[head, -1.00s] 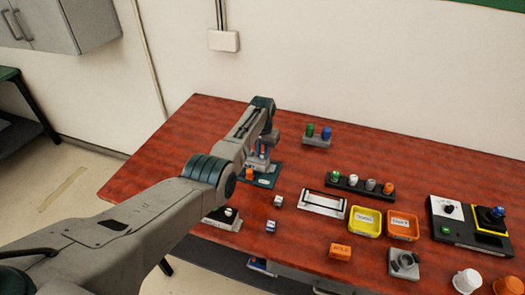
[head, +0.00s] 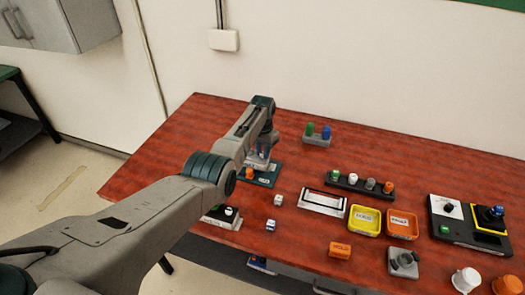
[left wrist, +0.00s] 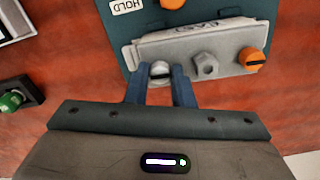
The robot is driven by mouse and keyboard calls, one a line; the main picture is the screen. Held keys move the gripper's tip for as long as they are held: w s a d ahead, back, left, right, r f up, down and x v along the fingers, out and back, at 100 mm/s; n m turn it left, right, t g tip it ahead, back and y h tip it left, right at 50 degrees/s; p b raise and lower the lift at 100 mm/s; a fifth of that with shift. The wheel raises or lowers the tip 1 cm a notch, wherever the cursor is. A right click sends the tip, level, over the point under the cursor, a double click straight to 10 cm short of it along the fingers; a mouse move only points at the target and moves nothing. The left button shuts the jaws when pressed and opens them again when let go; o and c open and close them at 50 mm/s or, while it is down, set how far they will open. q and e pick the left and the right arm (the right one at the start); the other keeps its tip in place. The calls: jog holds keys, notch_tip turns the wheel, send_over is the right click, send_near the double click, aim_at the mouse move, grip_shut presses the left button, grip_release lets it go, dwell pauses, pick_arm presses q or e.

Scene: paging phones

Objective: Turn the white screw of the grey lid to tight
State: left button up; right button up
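The grey lid (left wrist: 190,46) lies on a dark teal base plate (left wrist: 222,12) marked HOLD. The plate also shows in the head view (head: 266,181) near the left part of the table. Along the lid's near edge sit the white screw (left wrist: 160,70), a grey hex nut (left wrist: 206,65) and an orange slotted screw (left wrist: 251,58). My left gripper (left wrist: 160,77) is at the lid, its two blue fingers on either side of the white screw. Whether they press on it is hard to tell. My right gripper is not in view.
Right of the plate are small white blocks (head: 278,199), a white tray (head: 322,203), a row of coloured knobs (head: 360,185), yellow (head: 364,221) and orange (head: 403,225) bins and a joystick box (head: 468,222). A green knob (left wrist: 12,100) shows left of my gripper.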

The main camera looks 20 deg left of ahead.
pick_arm(q)
jog(key=o, duration=0.3)
jog(key=shift+r, duration=0.15)
jog(key=shift+r, duration=0.35)
notch_tip(320, 180, up, 10)
jog(key=shift+f+b, duration=0.1)
jog(key=shift+b, duration=1)
